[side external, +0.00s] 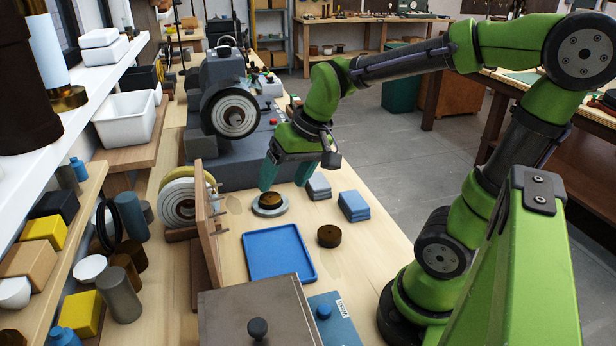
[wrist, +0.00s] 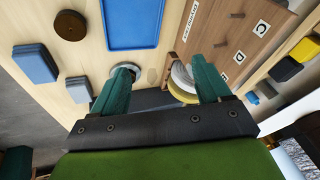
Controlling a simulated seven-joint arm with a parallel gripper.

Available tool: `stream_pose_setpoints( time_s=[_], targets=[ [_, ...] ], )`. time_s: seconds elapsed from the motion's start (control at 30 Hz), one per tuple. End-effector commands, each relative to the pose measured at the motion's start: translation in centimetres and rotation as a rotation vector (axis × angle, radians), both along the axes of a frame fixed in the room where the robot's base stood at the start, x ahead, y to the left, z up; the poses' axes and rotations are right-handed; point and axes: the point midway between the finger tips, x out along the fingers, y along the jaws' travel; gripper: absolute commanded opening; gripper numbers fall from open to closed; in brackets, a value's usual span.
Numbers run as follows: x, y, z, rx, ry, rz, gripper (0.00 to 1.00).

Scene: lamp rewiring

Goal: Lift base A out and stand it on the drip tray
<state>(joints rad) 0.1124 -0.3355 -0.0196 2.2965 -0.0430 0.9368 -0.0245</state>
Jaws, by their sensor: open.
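My gripper (side external: 285,175) is open, its two teal fingers pointing down with nothing between them. In the side external view it is above and slightly right of a brown round base (side external: 268,200) sitting in a pale grey ring (side external: 284,210). No letter A is readable on the base.
A loose brown disc (side external: 329,237) lies right of the tray. Grey blocks (side external: 318,187) and blue blocks (side external: 354,206) stand nearby. An upright wooden board (side external: 208,222) and spools (side external: 178,200) stand left; a grey machine (side external: 225,110) is behind. A brown lidded box (side external: 258,310) is in front.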

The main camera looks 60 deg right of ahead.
Motion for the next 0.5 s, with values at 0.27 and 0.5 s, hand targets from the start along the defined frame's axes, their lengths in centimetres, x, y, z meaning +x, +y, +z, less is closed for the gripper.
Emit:
stream_pose_setpoints(
  time_s=[0.27, 0.5],
  targets=[
    [8.0, -6.9, -4.8, -0.037, 0.215, -0.027, 0.77],
    [13.0, -13.4, -10.8, -0.073, 0.365, 0.004, 0.77]
  ],
)
